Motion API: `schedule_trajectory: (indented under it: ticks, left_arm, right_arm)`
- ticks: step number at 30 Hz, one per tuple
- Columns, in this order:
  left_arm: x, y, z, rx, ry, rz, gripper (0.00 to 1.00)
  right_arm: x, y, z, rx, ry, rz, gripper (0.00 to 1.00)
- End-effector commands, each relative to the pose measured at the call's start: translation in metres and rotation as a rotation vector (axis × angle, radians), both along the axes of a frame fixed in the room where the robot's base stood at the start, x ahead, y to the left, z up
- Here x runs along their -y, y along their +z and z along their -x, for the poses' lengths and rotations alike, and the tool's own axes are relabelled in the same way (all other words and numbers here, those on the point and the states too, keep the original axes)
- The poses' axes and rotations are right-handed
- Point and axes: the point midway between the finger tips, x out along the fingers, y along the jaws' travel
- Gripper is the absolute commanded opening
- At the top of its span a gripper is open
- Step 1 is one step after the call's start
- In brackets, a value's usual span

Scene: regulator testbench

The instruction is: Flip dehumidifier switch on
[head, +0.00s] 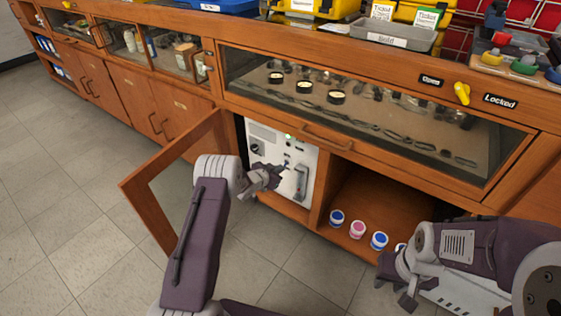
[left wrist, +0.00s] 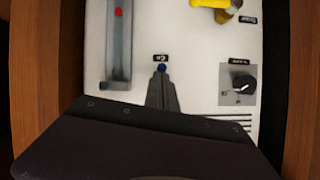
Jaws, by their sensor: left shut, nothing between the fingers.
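The white dehumidifier (head: 307,160) stands inside the open left cabinet bay, with a green light near its top. Its front panel (left wrist: 190,45) fills the left wrist view. A small blue-tipped switch (left wrist: 162,68) sits just under a black label that seems to read "On". My left gripper (head: 281,169) is shut and empty, its fingertips (left wrist: 161,76) right at the blue tip; I cannot tell whether they touch. The fingers hide the lower part of the switch. My right gripper (head: 393,284) is low at the right, in front of the cabinet; its jaw opening is unclear.
The open cabinet door (head: 150,185) swings out left of my left arm. A black knob (left wrist: 243,84) and a yellow part (left wrist: 223,12) are on the panel's right in the left wrist view, and a grey handle (left wrist: 118,45) on its left. Several lidded jars (head: 357,229) stand in the right bay.

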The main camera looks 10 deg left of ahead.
Motion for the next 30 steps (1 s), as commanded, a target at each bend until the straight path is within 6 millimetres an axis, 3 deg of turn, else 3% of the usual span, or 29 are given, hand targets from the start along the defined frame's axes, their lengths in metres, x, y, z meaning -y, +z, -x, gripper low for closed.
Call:
schedule_trajectory:
  ticks: [15, 25, 30]
  left_arm:
    - [0.000, 0.017, 0.000, 0.000, 0.000, 0.000, 0.00]
    - [0.000, 0.017, 0.000, 0.001, 0.000, 0.000, 0.00]
    - [0.006, 0.038, -0.002, 0.002, 0.000, 0.001, 0.00]
  right_arm:
    - [0.000, 0.015, 0.000, 0.000, 0.000, 0.000, 0.33]
    - [0.000, 0.015, 0.000, 0.000, 0.000, 0.000, 0.33]
    - [0.000, 0.033, 0.000, 0.000, 0.000, 0.000, 0.33]
